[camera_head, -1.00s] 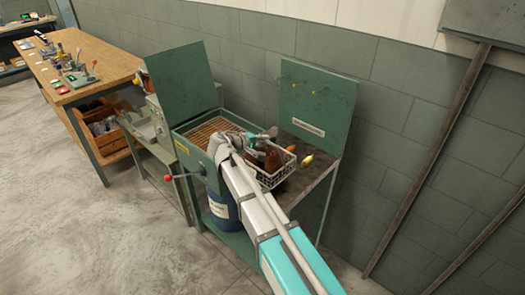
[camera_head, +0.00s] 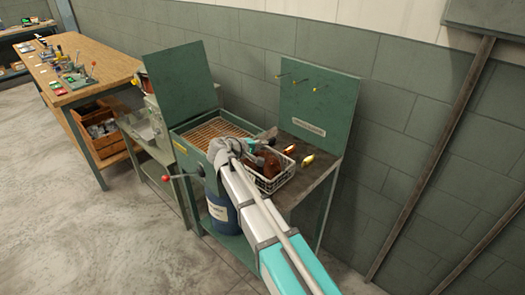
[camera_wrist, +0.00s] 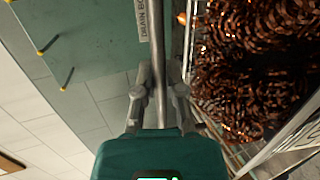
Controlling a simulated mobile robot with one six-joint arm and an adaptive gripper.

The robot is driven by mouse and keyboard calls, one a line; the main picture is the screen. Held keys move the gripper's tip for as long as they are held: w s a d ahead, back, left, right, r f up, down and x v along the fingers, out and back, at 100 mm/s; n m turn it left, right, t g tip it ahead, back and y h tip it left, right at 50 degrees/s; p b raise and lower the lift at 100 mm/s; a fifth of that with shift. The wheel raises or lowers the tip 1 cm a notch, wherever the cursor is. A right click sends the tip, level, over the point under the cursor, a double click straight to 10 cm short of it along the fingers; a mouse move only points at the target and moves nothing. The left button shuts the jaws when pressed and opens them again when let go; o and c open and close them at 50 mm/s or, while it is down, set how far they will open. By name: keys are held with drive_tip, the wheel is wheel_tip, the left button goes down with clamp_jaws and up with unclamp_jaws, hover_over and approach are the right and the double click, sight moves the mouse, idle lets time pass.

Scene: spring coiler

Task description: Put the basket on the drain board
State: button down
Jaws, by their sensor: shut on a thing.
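The basket (camera_head: 284,178) is a white wire basket full of brown coiled springs. My gripper (camera_head: 263,142) is at its far upper side, shut on a thin bar that looks like the basket's handle. In the wrist view the bar runs between the fingers (camera_wrist: 160,85), and the coils (camera_wrist: 255,65) fill the right side. The drain board (camera_head: 323,172) is the dark surface right of the tank, below a green panel with a label. The basket is at its left part; whether it touches the board cannot be told. My arm hides the basket's near left side.
A green tank with a slatted grate (camera_head: 215,131) and raised lid (camera_head: 180,82) stands left. The green panel (camera_head: 315,100) with pegs rises behind the board. Small yellow items (camera_head: 307,160) lie right of the basket. A red-knobbed lever (camera_head: 168,178) sticks out in front.

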drive_tip(key=shift+f, duration=0.2)
idle(0.3)
drive_tip(key=c, duration=1.2)
unclamp_jaws()
drive_tip(key=o, duration=0.5)
drive_tip(key=shift+r, duration=0.15)
drive_tip(key=shift+s+a+r, duration=0.2)
drive_tip(key=shift+s+a, duration=0.15)
drive_tip(key=shift+s, duration=0.05)
drive_tip(key=p+v, duration=0.4)
drive_tip(key=v, duration=0.7)
drive_tip(key=shift+f, duration=0.15)
drive_tip(key=shift+d, duration=0.1)
